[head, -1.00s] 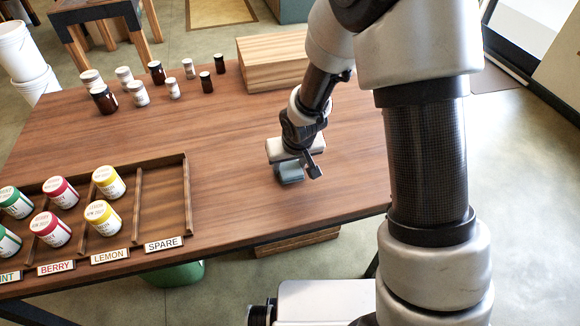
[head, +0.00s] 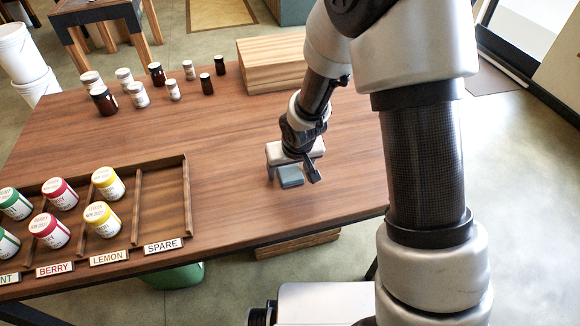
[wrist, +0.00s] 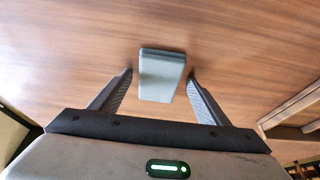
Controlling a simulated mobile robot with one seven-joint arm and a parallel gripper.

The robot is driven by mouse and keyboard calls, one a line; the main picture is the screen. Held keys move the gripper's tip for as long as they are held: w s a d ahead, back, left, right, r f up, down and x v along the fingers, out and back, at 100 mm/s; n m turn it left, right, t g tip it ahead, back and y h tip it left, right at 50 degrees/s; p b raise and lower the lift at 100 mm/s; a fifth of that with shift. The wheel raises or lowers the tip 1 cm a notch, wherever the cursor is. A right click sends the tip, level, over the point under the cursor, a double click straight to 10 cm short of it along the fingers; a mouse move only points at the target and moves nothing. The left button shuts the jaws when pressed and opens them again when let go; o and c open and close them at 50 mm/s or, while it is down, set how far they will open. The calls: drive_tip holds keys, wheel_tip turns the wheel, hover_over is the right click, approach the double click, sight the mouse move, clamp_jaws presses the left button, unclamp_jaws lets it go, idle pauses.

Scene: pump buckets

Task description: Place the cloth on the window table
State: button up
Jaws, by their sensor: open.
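The cloth (head: 290,177) is a small folded grey-blue block lying on the brown wooden table (head: 235,130), near its right front side. It also shows in the wrist view (wrist: 161,76). My gripper (head: 292,178) is right over the cloth, pointing down. In the wrist view my gripper (wrist: 160,83) is open, with one finger on each side of the cloth and a visible gap to each. The cloth looks flat on the table top.
A sectioned wooden tray (head: 187,190) with several coloured-lid jars and labels stands at the front left; its SPARE section is empty. Several small jars (head: 139,94) and a wooden box (head: 271,64) stand at the back. The table middle is clear.

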drive_tip(key=s+d+r+m+p, duration=0.1)
drive_tip(key=s+d+r, duration=0.2)
drive_tip(key=r, duration=0.5)
drive_tip(key=s+d+r+t+h+p, duration=0.1)
drive_tip(key=s+d+r, duration=0.3)
drive_tip(key=r, duration=0.4)
drive_tip(key=s+d+r+m+p, duration=0.1)
drive_tip(key=s+d+r, duration=0.2)
drive_tip(key=r, duration=0.5)
drive_tip(key=s+d+r, duration=0.2)
drive_tip(key=s+r, duration=0.1)
drive_tip(key=s, duration=0.3)
drive_tip(key=s+d+r+m, duration=0.1)
drive_tip(key=s+d+r, duration=0.1)
drive_tip(key=s+r, duration=0.2)
drive_tip(key=shift+s+d+r, duration=0.2)
drive_tip(key=shift+s+d, duration=0.05)
drive_tip(key=shift+s, duration=0.9)
